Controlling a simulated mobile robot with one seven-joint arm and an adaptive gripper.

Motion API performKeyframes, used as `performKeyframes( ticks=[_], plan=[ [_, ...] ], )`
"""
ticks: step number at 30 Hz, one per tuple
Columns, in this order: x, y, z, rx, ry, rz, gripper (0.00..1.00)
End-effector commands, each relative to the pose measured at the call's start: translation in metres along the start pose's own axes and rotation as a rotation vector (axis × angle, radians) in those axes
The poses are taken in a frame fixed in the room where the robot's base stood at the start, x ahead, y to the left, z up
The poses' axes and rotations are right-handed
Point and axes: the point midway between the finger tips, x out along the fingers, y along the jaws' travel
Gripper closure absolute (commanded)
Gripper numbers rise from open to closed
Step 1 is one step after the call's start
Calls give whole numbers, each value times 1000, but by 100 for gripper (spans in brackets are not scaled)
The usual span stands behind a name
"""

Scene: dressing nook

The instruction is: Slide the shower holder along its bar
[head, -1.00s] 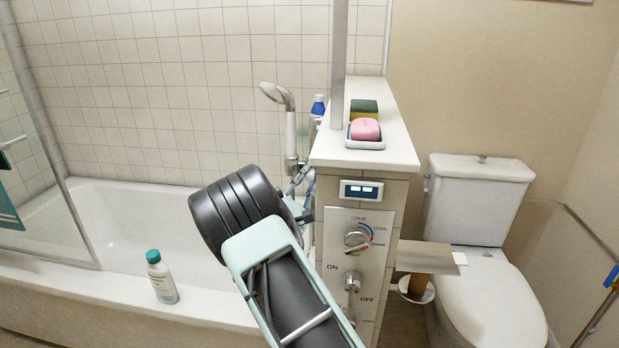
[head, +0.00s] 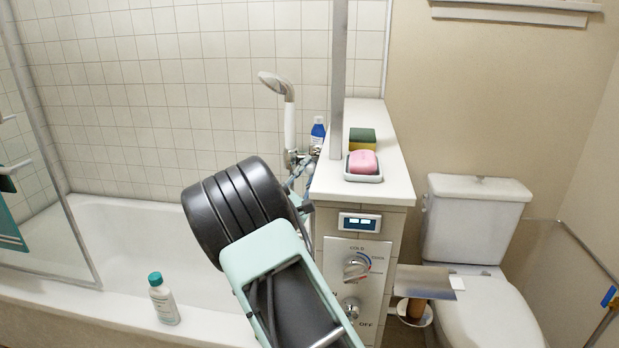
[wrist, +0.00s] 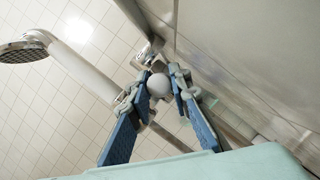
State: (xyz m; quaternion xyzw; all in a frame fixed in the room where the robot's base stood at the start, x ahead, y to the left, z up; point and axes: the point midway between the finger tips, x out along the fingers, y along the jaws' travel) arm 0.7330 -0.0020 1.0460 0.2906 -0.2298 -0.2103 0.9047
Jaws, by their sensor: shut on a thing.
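The white hand shower (head: 289,122) sits upright in its holder (head: 292,158), with its head leaning left against the tiled wall. In the wrist view the hand shower (wrist: 85,70) slants across the left side. A round pale knob (wrist: 159,86) of the holder sits between the blue fingers of my gripper (wrist: 157,84), which is shut on it. In the head view my gripper (head: 299,190) is mostly hidden behind my dark wrist. The bar (wrist: 168,138) shows only in part behind the fingers.
A half wall (head: 400,180) with a soap dish, pink soap, sponge and metal post stands close right of the holder. A blue bottle (head: 317,132) is beside the holder. A white bottle (head: 162,300) stands on the tub rim. The tub (head: 120,230) is empty.

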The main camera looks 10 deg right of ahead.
Motion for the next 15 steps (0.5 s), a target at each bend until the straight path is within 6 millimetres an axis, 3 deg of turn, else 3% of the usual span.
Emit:
performKeyframes(
  ticks=[1, 7, 8, 12, 15],
  plan=[
    [4, 7, 6, 7, -14, 13, 100],
    [4, 8, 7, 8, -15, 14, 100],
    [4, 8, 7, 8, -15, 14, 79],
    [3, 7, 5, 7, -11, 12, 64],
    [2, 5, 4, 5, -8, 9, 64]
  ],
)
